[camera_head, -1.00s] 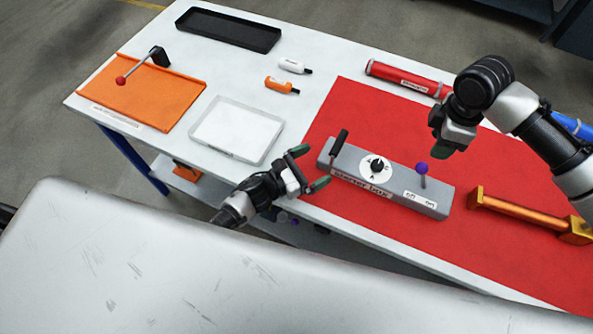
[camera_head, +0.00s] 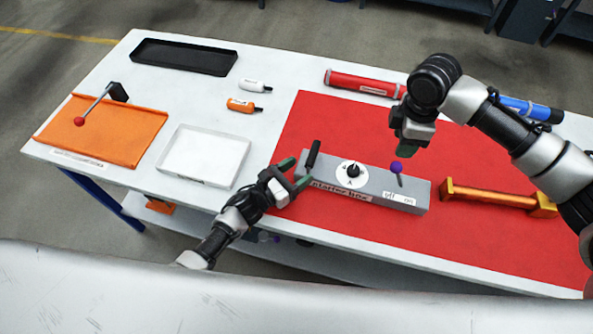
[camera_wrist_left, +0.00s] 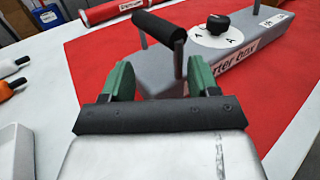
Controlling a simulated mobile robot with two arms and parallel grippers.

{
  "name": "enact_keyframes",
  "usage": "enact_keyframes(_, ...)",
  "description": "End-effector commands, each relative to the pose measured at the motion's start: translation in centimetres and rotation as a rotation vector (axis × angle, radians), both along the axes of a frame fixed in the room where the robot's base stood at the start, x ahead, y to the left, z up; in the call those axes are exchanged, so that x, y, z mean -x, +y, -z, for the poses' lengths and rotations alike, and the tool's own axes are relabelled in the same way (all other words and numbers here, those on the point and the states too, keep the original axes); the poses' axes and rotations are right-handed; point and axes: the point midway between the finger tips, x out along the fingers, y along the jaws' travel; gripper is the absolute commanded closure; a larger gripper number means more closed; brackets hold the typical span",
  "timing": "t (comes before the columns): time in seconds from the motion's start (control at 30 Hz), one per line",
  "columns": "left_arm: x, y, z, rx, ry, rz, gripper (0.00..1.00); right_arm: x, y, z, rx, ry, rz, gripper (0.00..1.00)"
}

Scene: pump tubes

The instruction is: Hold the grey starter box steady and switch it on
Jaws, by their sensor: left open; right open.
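The grey starter box (camera_head: 378,186) lies on the red mat in the head view. It has a black handle (camera_head: 312,155) at its left end, a white dial with a black knob (camera_head: 352,171) in the middle, and a lever with a purple ball (camera_head: 397,167) at its right end. My left gripper (camera_head: 289,174) is open at the left end of the box. In the left wrist view the handle (camera_wrist_left: 160,28) stands just beyond and between the open green fingers (camera_wrist_left: 162,80). My right gripper (camera_head: 408,140) is above the box, close behind the purple ball, its fingers partly hidden.
To the left are a white tray (camera_head: 203,155), an orange panel with a lever (camera_head: 105,128), two bottles (camera_head: 241,105) and a black tray (camera_head: 184,56).

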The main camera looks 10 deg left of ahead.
Motion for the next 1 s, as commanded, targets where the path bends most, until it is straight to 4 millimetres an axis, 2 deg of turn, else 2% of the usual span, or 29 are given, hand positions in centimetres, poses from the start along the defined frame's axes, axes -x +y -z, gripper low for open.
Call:
enact_keyframes(0.03, 0.01, -0.06, -0.03, 0.001, -0.001, 0.001, 0.58, 0.0, 0.0, 0.0, 0.0, 0.0, 0.0, 0.57)
enact_keyframes(0.3, 0.01, -0.08, -0.04, 0.001, -0.001, 0.001, 1.0, 0.0, 0.0, 0.0, 0.0, 0.0, 0.0, 0.57)
enact_keyframes(1.0, 0.0, -0.03, -0.03, 0.001, -0.001, 0.0, 1.0, 0.0, 0.0, 0.0, 0.0, 0.0, 0.0, 0.57)
